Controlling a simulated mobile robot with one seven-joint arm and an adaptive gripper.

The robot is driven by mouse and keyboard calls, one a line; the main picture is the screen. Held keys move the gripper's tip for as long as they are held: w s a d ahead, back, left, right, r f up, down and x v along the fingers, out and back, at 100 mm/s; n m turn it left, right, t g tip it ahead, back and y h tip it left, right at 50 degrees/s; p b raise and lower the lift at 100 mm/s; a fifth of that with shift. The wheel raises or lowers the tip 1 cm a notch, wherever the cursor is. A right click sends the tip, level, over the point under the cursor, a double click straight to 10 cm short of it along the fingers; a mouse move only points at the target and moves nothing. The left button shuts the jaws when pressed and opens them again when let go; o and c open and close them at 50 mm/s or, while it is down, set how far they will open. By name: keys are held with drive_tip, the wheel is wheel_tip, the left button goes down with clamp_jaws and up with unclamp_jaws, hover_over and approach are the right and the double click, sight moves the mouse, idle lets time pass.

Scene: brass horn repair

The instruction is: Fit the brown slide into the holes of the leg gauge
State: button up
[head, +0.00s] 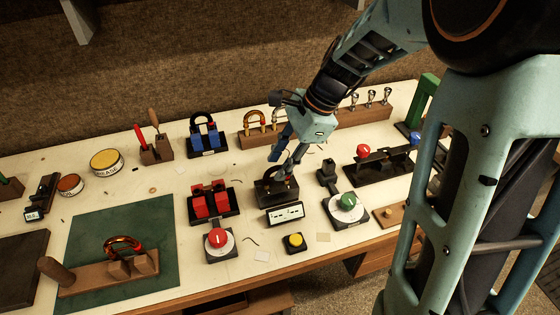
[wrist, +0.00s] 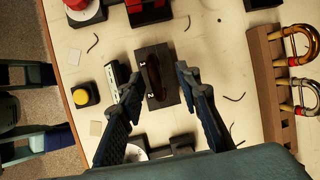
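The leg gauge (head: 264,200) is a dark block at the middle front of the bench, with a white-faced panel (head: 285,213) in front of it. In the wrist view the gauge (wrist: 150,54) carries the marks 1 and 2. The brown slide (wrist: 154,77), a dark red-brown bow, stands over the gauge, lengthwise along it. Its legs and the holes are hidden beneath it, so I cannot tell how deep it sits. My gripper (head: 283,168) is just above the gauge, pointing down. In the wrist view its fingers (wrist: 162,76) are apart, one on each side of the slide, with gaps showing.
A red twin block (head: 211,202) is left of the gauge and a green-knob dial (head: 347,204) right. A yellow button (head: 294,242) and red-knob dial (head: 218,244) are in front. A wooden rack (head: 262,139) with bows stands behind.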

drive_tip(key=v, duration=1.2)
